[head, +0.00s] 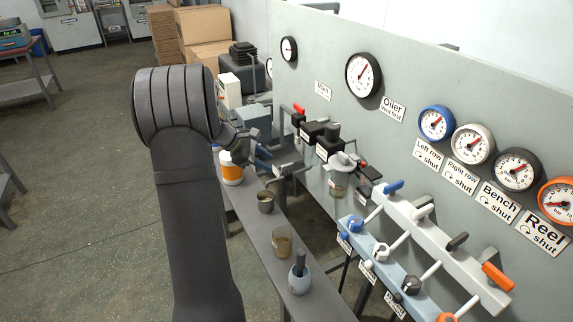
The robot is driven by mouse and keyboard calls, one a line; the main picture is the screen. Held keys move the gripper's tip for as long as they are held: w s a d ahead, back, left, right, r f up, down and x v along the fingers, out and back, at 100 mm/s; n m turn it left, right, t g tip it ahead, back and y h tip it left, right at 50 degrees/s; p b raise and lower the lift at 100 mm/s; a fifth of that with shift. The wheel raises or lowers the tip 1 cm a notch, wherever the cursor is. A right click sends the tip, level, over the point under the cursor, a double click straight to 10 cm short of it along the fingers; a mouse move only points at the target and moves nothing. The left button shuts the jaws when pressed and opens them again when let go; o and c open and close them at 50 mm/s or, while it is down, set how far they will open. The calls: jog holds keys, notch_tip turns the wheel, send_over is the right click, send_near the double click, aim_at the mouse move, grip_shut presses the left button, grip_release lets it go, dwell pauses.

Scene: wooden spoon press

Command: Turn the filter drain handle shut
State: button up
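My gripper (247,143) is beyond the thick dark wrist of my arm, at the left end of the panel's fittings. It is small, and the wrist partly hides it; I cannot tell whether its fingers are open or shut. A small blue piece (263,153) shows right at its tip; I cannot tell whether they touch. A grey fitting (287,170) stands just to the right. A filter-like unit with a cloudy bowl (338,186) hangs on the panel further right. No label naming the filter drain is readable, so I cannot tell which handle it is.
A narrow grey shelf (262,236) carries an orange-and-white bottle (231,168), a metal cup (266,202), an amber jar (282,242) and a blue-grey pot (299,278). Valve manifolds with coloured levers (440,235) jut out at right. Gauges line the panel (430,75).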

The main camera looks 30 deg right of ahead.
aim_at(287, 165)
jog(key=w+a+f+n+t+h, duration=0.2)
jog(key=w+a+f+n+h, duration=0.1)
jog(key=w+a+n+h, duration=0.3)
jog(key=shift+n+y, duration=0.4)
jog(key=shift+y, duration=0.3)
jog(key=x, duration=1.2)
jog(key=s+x, duration=0.1)
jog(key=x, duration=0.5)
jog(key=shift+d+r, duration=0.15)
jog(key=shift+r, duration=0.15)
grip_shut()
